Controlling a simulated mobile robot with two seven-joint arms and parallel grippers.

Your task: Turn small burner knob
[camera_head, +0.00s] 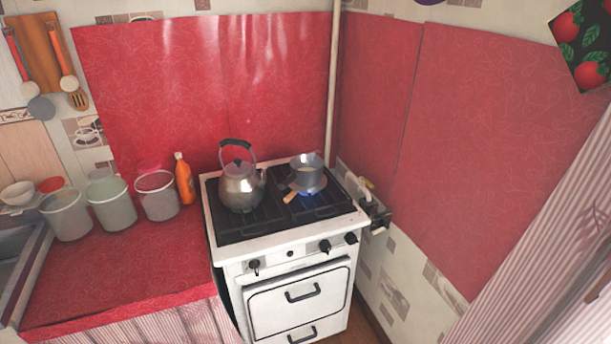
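A white stove (297,296) stands in the corner. Its front panel carries black knobs: one at the left (254,266), one right of centre (325,246) and one at the far right (350,238). I cannot tell which knob belongs to the small burner. A blue flame (309,192) shows under a small metal pot (307,174) on the right side of the cooktop. A metal kettle (241,188) stands on the left side. Neither gripper is in view.
A red-covered counter (140,270) adjoins the stove's left side, holding several pale buckets and an orange bottle (184,180). Red oilcloth covers the walls. A striped curtain (540,265) hangs at right. The floor before the stove is mostly out of view.

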